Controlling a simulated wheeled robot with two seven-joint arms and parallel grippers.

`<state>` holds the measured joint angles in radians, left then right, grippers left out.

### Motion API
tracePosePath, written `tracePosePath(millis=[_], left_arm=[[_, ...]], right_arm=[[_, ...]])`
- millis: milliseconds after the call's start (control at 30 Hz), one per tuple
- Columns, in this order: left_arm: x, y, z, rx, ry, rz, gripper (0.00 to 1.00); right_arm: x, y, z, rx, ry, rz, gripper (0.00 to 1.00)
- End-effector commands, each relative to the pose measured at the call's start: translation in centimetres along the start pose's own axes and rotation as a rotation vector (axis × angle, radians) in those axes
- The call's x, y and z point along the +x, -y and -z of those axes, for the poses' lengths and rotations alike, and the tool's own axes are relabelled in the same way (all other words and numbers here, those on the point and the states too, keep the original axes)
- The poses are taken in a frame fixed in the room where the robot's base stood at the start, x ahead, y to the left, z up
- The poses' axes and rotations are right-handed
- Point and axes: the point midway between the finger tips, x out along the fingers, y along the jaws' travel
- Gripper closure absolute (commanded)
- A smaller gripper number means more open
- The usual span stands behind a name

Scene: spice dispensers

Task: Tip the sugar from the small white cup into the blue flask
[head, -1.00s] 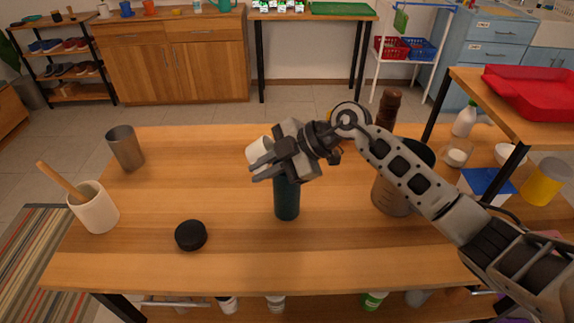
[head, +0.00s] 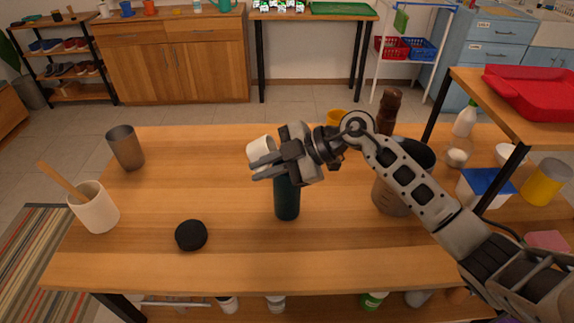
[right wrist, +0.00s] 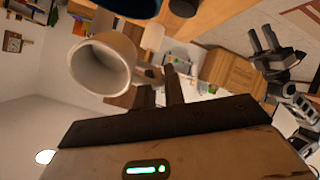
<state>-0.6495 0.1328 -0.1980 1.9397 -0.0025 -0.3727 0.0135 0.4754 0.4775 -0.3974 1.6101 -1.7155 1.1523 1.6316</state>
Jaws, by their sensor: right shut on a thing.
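The small white cup (head: 261,150) is held above the table, tilted, just left of and above the blue flask (head: 287,200). My right gripper (head: 268,170) is shut on the cup, apparently at its handle; the cup's open mouth (right wrist: 99,68) shows in the right wrist view. I cannot make out sugar in it. A dark blue round shape at the top of the right wrist view may be the flask. My left gripper (right wrist: 262,40) shows there with its fingers apart and empty.
A black round lid (head: 191,236) lies left of the flask. A white crock with a wooden spoon (head: 96,208) and a metal tumbler (head: 126,148) stand at the left. A dark pepper mill (head: 388,112) and a large container (head: 391,196) stand right, near my arm.

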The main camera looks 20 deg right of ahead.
Motion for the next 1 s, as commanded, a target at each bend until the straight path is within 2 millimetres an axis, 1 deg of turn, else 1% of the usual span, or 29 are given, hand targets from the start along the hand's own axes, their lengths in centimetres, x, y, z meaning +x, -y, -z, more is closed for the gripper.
tracePosePath(millis=[800,1000], left_arm=[[0.03,0.01,-0.03,0.000,0.001,0.000,0.64],[0.45,0.01,-0.55,0.000,0.003,-0.001,0.64]], right_arm=[[-0.35,-0.08,0.10,-0.003,-0.091,-0.065,1.00],[-0.31,-0.03,0.04,-0.005,-0.114,-0.080,1.00]])
